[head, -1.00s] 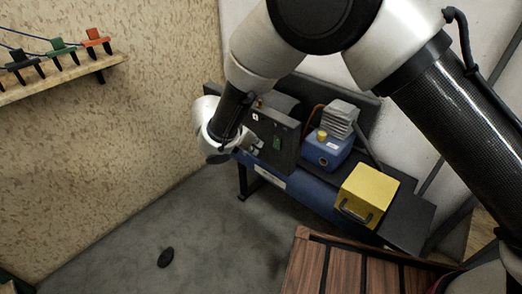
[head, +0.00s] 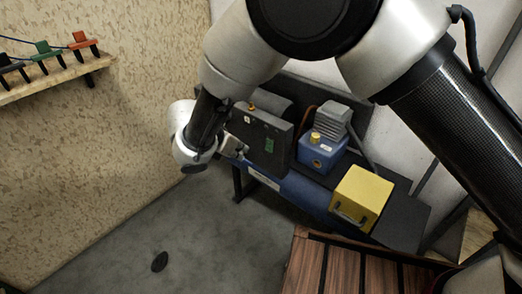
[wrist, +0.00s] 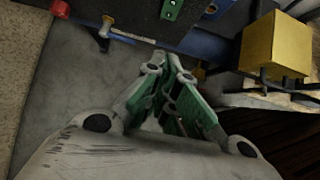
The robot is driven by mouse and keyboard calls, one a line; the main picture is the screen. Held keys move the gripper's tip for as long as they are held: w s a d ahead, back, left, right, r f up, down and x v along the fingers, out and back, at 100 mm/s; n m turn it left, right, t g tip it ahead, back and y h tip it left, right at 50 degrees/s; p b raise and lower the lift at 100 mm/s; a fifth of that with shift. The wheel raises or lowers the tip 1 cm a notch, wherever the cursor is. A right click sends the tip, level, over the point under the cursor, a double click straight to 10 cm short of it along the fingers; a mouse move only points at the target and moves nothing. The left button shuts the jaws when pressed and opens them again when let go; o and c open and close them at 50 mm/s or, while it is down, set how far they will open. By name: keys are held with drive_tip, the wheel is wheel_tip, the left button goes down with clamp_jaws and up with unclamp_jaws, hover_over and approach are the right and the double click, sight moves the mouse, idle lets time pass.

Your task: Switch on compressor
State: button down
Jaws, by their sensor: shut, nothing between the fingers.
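The compressor has a blue tank (head: 300,192), a blue pump block (head: 318,152) with a grey finned head, and a dark control box (head: 258,138). A small green switch plate (head: 269,145) is on the box's front; a green plate (wrist: 172,9) also shows at the top edge of the wrist view. Whether the switch is on or off is too small to tell. My gripper (head: 241,151) is just left of and in front of the box in the head view. In the wrist view my gripper's fingertips (wrist: 166,66) are together and empty, below the green plate.
A yellow box (head: 362,196) stands right of the pump block on the dark bench. A wooden slatted top (head: 340,270) is at the front right. A wall shelf (head: 50,80) with clamps is at left.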

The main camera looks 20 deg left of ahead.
sight(269, 145)
drive_tip(key=w+d+r+x, duration=0.1)
drive_tip(key=w+x, duration=0.1)
drive_tip(key=x, duration=1.1)
drive_tip(key=shift+r, duration=0.45)
drive_tip(key=shift+w+d+f, duration=0.1)
drive_tip(key=shift+w+f, duration=0.05)
drive_tip(key=shift+w, duration=0.2)
drive_tip(key=shift+r, duration=0.85)
